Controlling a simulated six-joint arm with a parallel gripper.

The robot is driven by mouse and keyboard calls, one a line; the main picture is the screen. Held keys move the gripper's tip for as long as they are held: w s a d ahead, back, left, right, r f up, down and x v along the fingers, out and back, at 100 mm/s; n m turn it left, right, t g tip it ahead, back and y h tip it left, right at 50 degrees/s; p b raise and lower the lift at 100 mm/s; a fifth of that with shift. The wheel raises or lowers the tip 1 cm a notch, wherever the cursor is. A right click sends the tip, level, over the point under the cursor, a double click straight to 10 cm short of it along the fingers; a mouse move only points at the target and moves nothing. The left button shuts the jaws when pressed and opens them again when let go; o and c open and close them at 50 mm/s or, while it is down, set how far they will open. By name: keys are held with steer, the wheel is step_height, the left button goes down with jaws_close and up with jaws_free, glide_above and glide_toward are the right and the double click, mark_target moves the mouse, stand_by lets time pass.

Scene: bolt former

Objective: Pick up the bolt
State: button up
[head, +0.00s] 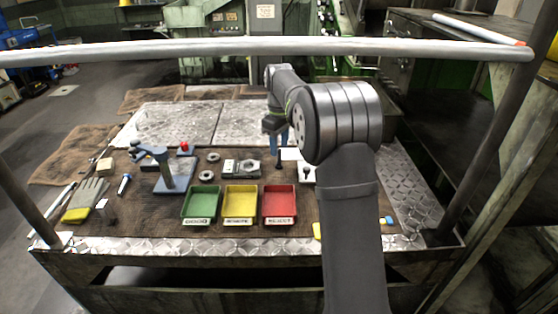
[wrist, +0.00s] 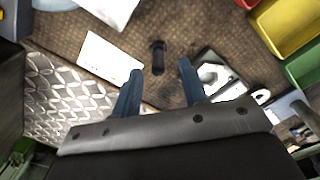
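A dark bolt (wrist: 157,58) is on the brown mat (wrist: 172,25) in the wrist view, just beyond my fingertips and roughly in line with the gap between them. It also shows as a small dark shape in the head view (head: 279,161), below the gripper. My gripper (wrist: 160,70) has two blue fingers spread wide with nothing between them. In the head view my gripper (head: 276,150) points down over the back part of the mat, and my arm partly hides the area to its right. How high the fingertips are above the mat is hard to tell.
A white card (wrist: 106,60) lies left of the bolt in the wrist view, and a metal plate with a nut (wrist: 213,74) lies right. Green (head: 202,204), yellow (head: 240,204) and red (head: 279,204) trays stand in front. A blue stand (head: 173,175) is at left. A rail (head: 200,49) crosses above.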

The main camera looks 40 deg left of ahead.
mark_target(279, 150)
steer(key=shift+w+a+f, duration=0.1)
steer(key=shift+a+f, duration=0.05)
steer(key=shift+f, duration=1.3)
steer(key=shift+w+a+f, duration=0.1)
steer(key=shift+f, duration=1.35)
jaws_close()
